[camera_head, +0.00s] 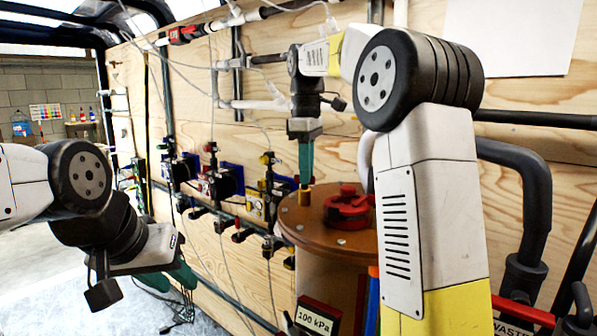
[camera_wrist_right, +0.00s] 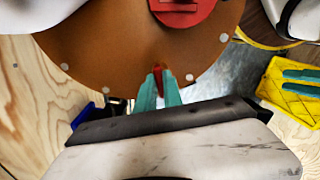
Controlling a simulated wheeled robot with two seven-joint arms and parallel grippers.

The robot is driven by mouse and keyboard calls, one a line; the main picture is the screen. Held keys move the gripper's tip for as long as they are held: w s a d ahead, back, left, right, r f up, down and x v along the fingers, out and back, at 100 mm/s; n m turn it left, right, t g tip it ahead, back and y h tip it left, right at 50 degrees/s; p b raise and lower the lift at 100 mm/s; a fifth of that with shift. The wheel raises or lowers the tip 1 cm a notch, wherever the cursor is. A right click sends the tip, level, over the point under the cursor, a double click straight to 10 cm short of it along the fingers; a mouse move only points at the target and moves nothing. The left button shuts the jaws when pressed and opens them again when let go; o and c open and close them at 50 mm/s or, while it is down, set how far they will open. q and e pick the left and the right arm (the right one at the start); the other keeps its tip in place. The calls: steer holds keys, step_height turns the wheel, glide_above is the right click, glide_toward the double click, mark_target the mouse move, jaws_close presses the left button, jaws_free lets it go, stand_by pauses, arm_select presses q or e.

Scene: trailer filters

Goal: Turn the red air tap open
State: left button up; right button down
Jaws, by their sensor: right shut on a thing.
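A brown round vessel lid (camera_head: 300,222) has a small brass fitting (camera_head: 305,195) near its left edge. My right gripper (camera_head: 305,178) points down with its teal fingertips just over this fitting. In the right wrist view the fingers (camera_wrist_right: 158,85) are closed together on a small red piece (camera_wrist_right: 157,70), which looks like the red air tap's handle. The fingers hide most of it, so I cannot tell its turn angle. My left gripper (camera_head: 170,278) hangs low at the left, its teal fingers apart, with nothing seen between them.
A larger red knob (camera_head: 347,205) sits on the lid; it also shows in the right wrist view (camera_wrist_right: 182,8). Valves and gauges (camera_head: 215,183) line the wooden wall to the left. A black pipe (camera_head: 530,200) bends down at the right. A yellow tray (camera_wrist_right: 290,88) shows in the right wrist view.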

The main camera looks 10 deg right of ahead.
steer(key=n, duration=0.7)
steer(key=shift+w+d, duration=0.1)
steer(key=shift+w, duration=0.05)
steer(key=n, duration=0.4)
steer(key=shift+n, duration=0.4)
steer(key=shift+w+n, duration=0.15)
steer(key=shift+n, duration=1.55)
steer(key=c, duration=1.5)
jaws_free()
steer(key=shift+r, duration=0.1)
